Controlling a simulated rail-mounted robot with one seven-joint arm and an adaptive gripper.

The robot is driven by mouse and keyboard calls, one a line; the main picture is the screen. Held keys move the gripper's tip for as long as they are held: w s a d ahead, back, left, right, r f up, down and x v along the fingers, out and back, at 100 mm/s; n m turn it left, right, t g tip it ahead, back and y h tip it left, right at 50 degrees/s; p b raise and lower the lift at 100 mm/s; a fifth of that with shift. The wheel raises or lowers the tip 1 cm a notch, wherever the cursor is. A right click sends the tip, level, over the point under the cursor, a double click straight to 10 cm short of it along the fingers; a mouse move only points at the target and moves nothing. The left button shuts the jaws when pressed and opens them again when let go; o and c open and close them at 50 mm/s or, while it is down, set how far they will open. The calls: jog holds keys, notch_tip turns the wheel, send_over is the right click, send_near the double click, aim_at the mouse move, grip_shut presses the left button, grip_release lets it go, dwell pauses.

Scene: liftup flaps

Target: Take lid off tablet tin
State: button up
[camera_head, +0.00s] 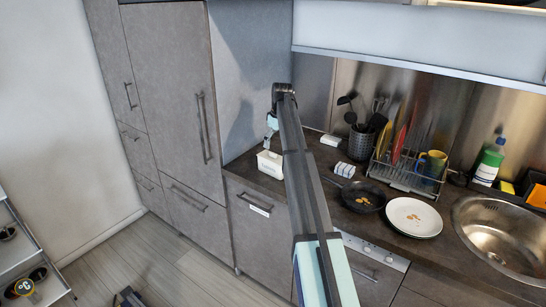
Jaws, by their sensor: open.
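A small white box (270,164), which looks like the tablet tin, stands on the dark counter just left of my arm. A small mark shows on its front. Its top is partly hidden, so I cannot tell how its lid sits. My gripper (267,143) is small in the picture and points down just above the box. It is open, and I see nothing held in it. I cannot tell whether its fingertips touch the lid.
Right of my arm are a striped block (344,170), a white packet (331,140), a frying pan (363,196), a plate (414,217), a dish rack (405,177) and a utensil holder (359,142). A tall cupboard (172,90) stands left; a sink (505,240) is right.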

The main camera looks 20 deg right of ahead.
aim_at(273, 153)
jog(key=shift+w+a+f+p, duration=0.15)
jog(key=shift+f+p, duration=0.2)
jog(key=shift+f, duration=0.7)
jog(key=shift+w+f+p, duration=0.2)
jog(key=shift+f+p, duration=0.2)
jog(key=shift+f, duration=0.7)
jog(key=shift+w+a+f+p, duration=0.15)
jog(key=shift+f+p, duration=0.2)
jog(key=shift+f, duration=0.7)
jog(key=c, duration=1.1)
